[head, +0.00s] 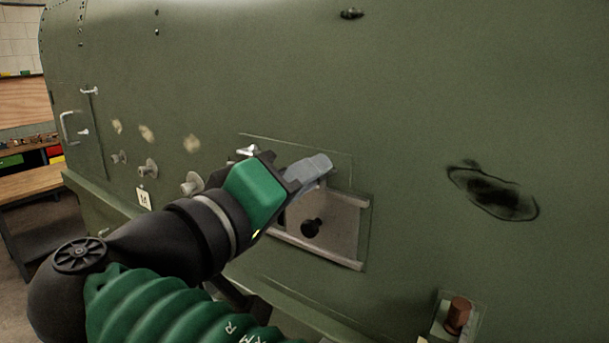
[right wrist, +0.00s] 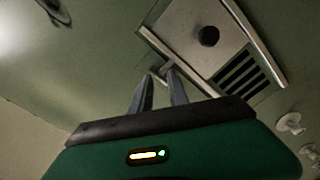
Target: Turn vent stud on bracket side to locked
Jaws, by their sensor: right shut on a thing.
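The vent panel (head: 343,222) is a pale metal plate with a black round knob (head: 311,228), set in the green fuselage wall between metal rails. My right gripper (head: 312,168) reaches its upper edge from the left. In the right wrist view its grey fingers (right wrist: 160,88) are shut on a small metal vent stud (right wrist: 168,69) at the panel's edge rail. The fingers hide this stud in the head view, and whether it is locked cannot be told. Another silver stud (head: 247,151) shows left of the gripper, at the panel's upper left. My left gripper is not in view.
Several round metal studs (head: 149,168) stick out of the wall at left, near a small white label (head: 144,198). A dark-edged damaged patch (head: 493,193) lies at right. A brown bolt on a bracket (head: 457,315) stands at lower right. A workbench (head: 32,182) is far left.

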